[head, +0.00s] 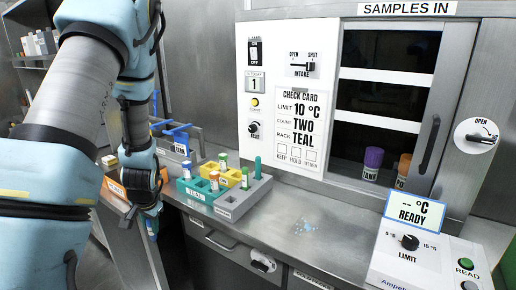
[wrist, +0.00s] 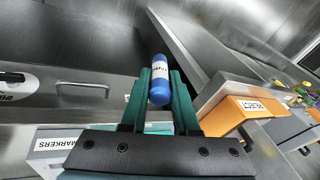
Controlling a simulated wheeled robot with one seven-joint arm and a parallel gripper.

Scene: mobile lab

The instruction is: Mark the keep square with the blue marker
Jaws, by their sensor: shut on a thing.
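My gripper (wrist: 162,98) has teal fingers closed around the blue marker (wrist: 159,82), which has a white label and sticks out past the fingertips in the wrist view. In the head view my gripper (head: 152,228) hangs low at the left, below the counter's front edge; the marker is hard to make out there. The check card (head: 299,110) is on the white panel above the counter, well to the right of my gripper. Its keep square (head: 282,151) is the leftmost of three small boxes at the bottom and looks blank.
A teal rack (head: 200,193), a yellow rack and a grey rack (head: 238,205) with tubes stand on the counter between my gripper and the card. The orange reject bin (wrist: 252,105) and a markers label (wrist: 60,144) are near my gripper.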

